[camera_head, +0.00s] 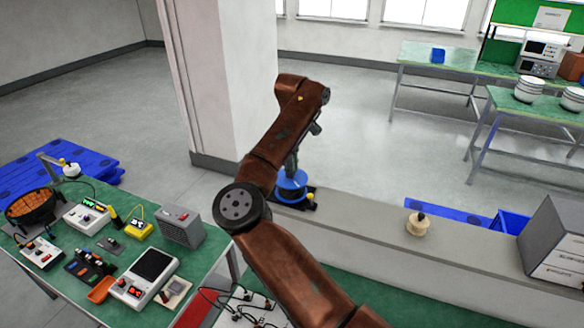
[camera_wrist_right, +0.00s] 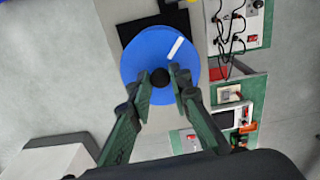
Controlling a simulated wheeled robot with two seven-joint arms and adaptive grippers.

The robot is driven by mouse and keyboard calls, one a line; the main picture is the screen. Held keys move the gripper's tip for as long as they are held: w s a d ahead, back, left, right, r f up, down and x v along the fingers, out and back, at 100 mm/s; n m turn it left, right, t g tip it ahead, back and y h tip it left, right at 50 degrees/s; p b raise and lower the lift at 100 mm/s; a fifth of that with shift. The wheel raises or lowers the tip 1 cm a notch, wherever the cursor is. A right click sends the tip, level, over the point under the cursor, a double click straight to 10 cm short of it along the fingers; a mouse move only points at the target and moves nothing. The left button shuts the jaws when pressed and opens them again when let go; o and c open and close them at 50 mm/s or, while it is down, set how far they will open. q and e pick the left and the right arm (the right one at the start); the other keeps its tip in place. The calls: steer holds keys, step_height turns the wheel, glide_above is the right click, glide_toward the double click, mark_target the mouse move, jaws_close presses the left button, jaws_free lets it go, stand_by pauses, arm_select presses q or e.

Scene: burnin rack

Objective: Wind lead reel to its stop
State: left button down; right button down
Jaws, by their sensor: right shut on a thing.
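The lead reel is a blue disc (camera_head: 292,188) on a dark base on the grey ledge, partly hidden behind my right arm. In the right wrist view the reel (camera_wrist_right: 140,72) fills the upper middle, with a white stripe on its face and a round black knob (camera_wrist_right: 160,77). My right gripper (camera_head: 291,170) points down onto the reel. In the right wrist view its green fingers (camera_wrist_right: 161,82) are shut on the black knob, one on each side. My left gripper is in neither view.
A green bench (camera_head: 75,222) at the left holds instruments and small boxes. A cream spool (camera_head: 418,225) stands on the ledge (camera_head: 365,222) right of the reel. A grey cabinet (camera_head: 555,240) is at the far right. The ledge between reel and spool is clear.

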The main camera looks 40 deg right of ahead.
steer(key=c, duration=1.8)
jaws_free()
steer(key=shift+w+a+r, duration=0.1)
steer(key=shift+w+r, duration=0.05)
steer(key=shift+w, duration=0.05)
steer(key=shift+c, duration=0.2)
steer(key=shift+o, duration=0.4)
steer(key=shift+s, duration=0.1)
step_height(320, 180, up, 12)
